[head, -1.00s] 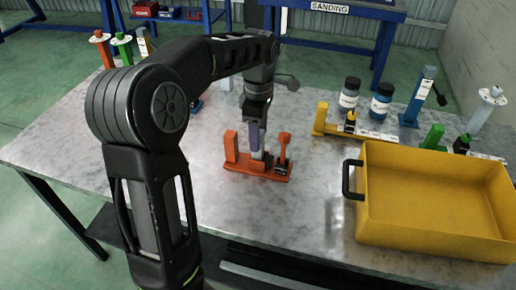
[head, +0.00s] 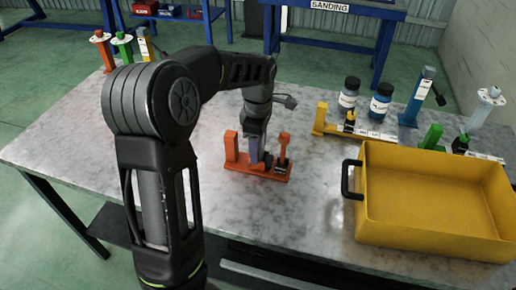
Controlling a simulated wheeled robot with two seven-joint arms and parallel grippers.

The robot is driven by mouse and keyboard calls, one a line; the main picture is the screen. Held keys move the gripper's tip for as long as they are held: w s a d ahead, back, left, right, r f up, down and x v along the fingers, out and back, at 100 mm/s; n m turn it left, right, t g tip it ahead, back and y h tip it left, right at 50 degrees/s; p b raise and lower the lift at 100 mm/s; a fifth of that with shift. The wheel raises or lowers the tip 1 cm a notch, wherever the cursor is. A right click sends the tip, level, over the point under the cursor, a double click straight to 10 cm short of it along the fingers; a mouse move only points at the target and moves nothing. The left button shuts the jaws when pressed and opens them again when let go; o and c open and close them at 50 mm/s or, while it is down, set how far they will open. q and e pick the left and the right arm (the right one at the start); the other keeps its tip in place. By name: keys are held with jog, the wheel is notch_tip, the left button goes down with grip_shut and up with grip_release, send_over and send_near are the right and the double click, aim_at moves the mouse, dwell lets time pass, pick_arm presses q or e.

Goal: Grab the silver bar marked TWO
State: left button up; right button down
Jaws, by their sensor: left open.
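An orange fixture (head: 240,165) with two upright posts stands on the metal table, near the middle of the head view. My left gripper (head: 257,158) points down over this fixture, between its two posts. It is open. Its fingertips are small and partly hidden by the fixture, so I cannot tell what lies between them. No silver bar marked TWO can be made out; any marking there is too small to read. My right gripper is not in view.
A yellow tray (head: 435,228) with a black handle stands at the right front. Behind it are a yellow fixture (head: 320,120), two bottles (head: 349,95) (head: 381,103), a blue fixture (head: 418,103) and a green one (head: 432,138). More coloured stands (head: 123,47) are at the back left. The table's front middle is clear.

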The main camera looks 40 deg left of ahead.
pick_arm(q)
jog(key=shift+c, duration=0.3)
grip_shut()
dwell(0.3)
